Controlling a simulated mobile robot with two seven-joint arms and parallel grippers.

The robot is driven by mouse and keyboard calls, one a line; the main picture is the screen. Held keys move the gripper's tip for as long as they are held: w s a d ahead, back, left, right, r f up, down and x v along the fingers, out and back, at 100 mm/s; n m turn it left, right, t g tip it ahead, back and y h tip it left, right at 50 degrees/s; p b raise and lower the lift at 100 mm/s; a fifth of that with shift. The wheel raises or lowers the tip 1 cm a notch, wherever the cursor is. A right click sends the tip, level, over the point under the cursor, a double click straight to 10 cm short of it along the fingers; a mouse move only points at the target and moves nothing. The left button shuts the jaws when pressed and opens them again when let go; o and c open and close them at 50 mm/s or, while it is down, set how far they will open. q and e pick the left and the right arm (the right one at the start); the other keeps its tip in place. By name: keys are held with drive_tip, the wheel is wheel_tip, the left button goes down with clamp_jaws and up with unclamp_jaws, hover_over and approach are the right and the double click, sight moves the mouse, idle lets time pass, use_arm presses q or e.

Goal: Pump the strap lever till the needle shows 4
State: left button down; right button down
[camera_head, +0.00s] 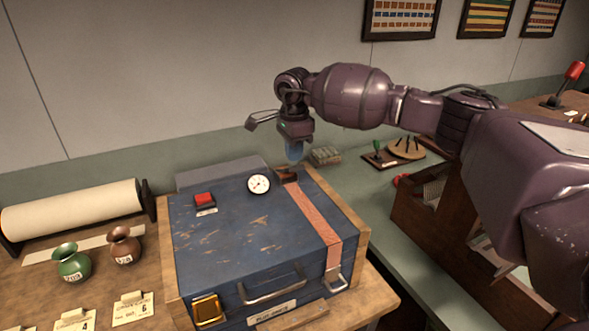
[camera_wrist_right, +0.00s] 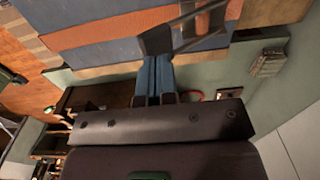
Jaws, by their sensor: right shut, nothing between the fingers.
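The blue case (camera_head: 235,240) lies on the wooden bench. A white round gauge (camera_head: 258,184) sits on its lid; its needle is too small to read. A salmon strap (camera_head: 315,222) runs over the case's right side to a metal loop (camera_head: 336,282) at the front. A dark fitting (camera_head: 287,177) is at the strap's far end. My right gripper (camera_head: 295,158) is shut and empty just above this fitting. In the right wrist view, the blue fingertips (camera_wrist_right: 155,62) point at a dark grey bar (camera_wrist_right: 185,32) by the strap; contact cannot be told. My left gripper is out of view.
A red button (camera_head: 204,199) is on the lid, left of the gauge. Green (camera_head: 72,264) and brown (camera_head: 123,247) vases, price cards and a paper roll (camera_head: 75,208) are at left. A dark wooden rack (camera_head: 435,215) stands right of the case.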

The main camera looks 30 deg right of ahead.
sight(295, 170)
drive_tip(key=shift+s+f+b, duration=0.1)
drive_tip(key=shift+f+b, duration=0.2)
drive_tip(key=shift+f, duration=0.5)
drive_tip(key=shift+s+f+b, duration=0.2)
drive_tip(key=shift+f+b, duration=0.3)
drive_tip(key=shift+f, duration=0.65)
drive_tip(key=shift+s+f+b, duration=0.1)
drive_tip(key=shift+f+b, duration=0.2)
drive_tip(key=shift+f, duration=0.55)
drive_tip(key=shift+r, duration=0.3)
drive_tip(key=shift+r+p, duration=2.15)
drive_tip(key=shift+r, duration=2.15)
